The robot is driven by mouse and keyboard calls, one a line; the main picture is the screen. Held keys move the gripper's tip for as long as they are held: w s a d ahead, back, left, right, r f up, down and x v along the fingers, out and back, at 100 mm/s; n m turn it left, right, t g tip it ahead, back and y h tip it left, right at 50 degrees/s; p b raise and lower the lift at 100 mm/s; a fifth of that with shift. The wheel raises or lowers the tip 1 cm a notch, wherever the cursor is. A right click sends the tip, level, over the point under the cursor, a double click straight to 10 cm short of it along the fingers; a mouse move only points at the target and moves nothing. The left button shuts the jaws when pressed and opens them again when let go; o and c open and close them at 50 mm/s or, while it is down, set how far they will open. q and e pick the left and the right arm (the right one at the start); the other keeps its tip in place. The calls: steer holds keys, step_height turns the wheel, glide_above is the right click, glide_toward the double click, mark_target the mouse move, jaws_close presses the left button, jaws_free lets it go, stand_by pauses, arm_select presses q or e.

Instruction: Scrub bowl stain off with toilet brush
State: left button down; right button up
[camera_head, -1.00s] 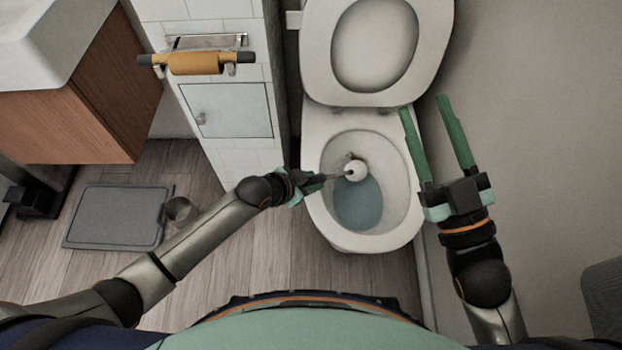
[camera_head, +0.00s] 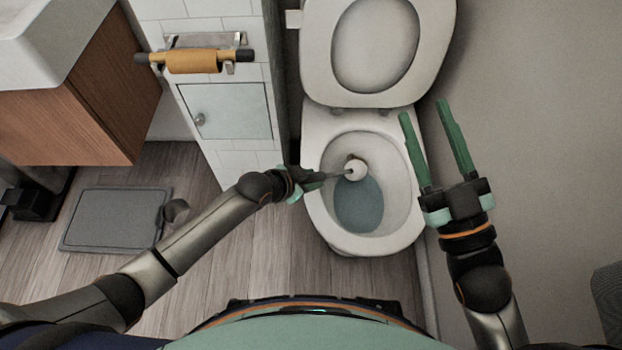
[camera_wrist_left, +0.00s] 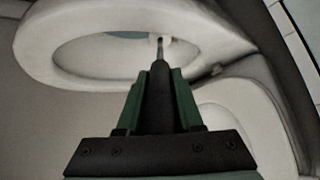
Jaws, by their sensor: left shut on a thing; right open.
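The toilet bowl (camera_head: 398,203) is white and open, with its lid (camera_head: 424,75) raised and water (camera_head: 359,205) at the bottom. The toilet brush has a white round head (camera_head: 355,169), inside the bowl against its back inner wall above the water. A dark stain shows just behind the brush head, partly hidden by it. My left gripper (camera_head: 318,178) is shut on the brush handle at the bowl's left rim; the dark handle (camera_wrist_left: 158,88) runs between its fingers in the left wrist view.
A paper roll (camera_head: 192,61) hangs on the tiled partition above a small cabinet door (camera_head: 224,110). A wooden vanity (camera_head: 75,105) stands at left. A grey scale or mat (camera_head: 115,219) and a small round container (camera_head: 174,211) are on the floor. A wall closes the right side.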

arm_select(q)
steer(key=shift+w+f, duration=0.1)
steer(key=shift+w, duration=0.1)
steer(key=shift+d, duration=0.15)
